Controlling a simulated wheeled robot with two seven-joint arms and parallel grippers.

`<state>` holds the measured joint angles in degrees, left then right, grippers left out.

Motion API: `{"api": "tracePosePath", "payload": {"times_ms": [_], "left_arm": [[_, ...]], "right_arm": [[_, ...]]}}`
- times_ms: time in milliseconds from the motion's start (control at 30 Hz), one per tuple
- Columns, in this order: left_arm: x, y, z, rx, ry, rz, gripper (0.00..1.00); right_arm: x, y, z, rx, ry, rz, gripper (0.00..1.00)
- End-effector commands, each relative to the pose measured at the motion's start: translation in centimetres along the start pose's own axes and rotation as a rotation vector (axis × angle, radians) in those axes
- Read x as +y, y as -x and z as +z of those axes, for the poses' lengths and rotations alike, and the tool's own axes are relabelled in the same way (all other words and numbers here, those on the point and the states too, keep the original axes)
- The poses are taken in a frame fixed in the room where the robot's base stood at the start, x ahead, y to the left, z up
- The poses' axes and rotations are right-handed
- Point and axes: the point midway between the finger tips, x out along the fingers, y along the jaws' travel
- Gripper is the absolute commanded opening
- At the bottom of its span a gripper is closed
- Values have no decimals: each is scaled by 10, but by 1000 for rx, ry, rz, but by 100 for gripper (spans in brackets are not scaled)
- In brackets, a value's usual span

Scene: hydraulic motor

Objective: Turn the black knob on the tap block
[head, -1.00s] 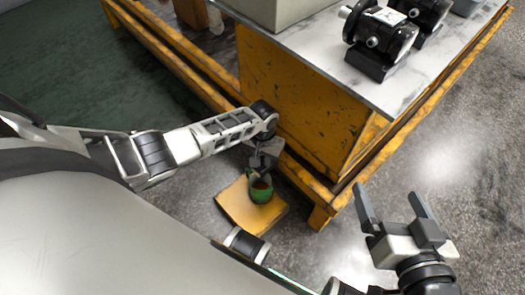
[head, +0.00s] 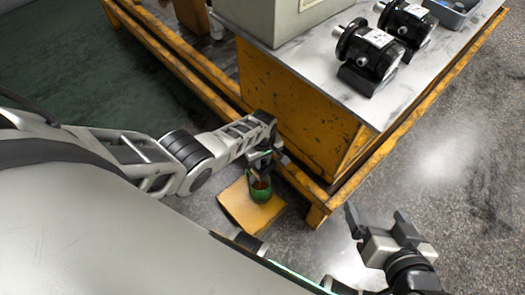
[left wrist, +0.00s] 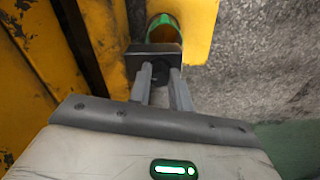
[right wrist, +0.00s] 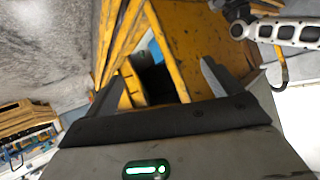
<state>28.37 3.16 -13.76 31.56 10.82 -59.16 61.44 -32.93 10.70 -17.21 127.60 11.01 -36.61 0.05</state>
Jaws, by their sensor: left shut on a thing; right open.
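The tap block (left wrist: 142,62) is a dark grey block at the top middle of the left wrist view. A black knob (left wrist: 159,73) shows on its near face, between my left gripper's fingers (left wrist: 161,86). My left gripper (head: 268,159) is shut on the knob, low beside the yellow bench. The turn of the knob cannot be read. A green cup with brownish contents (head: 260,190) stands just below the tap block, on a yellow board (head: 237,208). My right gripper (head: 376,222) is open and empty, away from the tap.
The yellow bench (head: 290,105) carries a grey top (head: 345,104) with black motors (head: 369,57), a grey box (head: 265,22) and a blue-grey bin (head: 453,14). Its low yellow rail (head: 345,196) runs close to the left gripper. Grey floor at right (head: 460,170) is clear.

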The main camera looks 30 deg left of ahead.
Motion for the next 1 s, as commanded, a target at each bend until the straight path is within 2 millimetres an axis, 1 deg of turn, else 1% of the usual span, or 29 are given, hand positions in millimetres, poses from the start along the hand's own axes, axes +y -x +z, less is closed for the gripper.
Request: {"api": "tracePosePath", "payload": {"times_ms": [300, 600, 800, 1000], "left_arm": [[1, 1, 0, -1, 302, 0, 0], [1, 0, -1, 0, 572, 0, 0], [1, 1, -1, 1, 712, 0, 0], [1, 0, -2, 2, 806, 0, 0]], "right_arm": [[4, -2, -6, -3, -8, 12, 91], [4, -3, 0, -26, -11, 13, 91], [4, -3, 0, -27, -10, 13, 91], [3, -2, 1, -30, -11, 12, 91]]}}
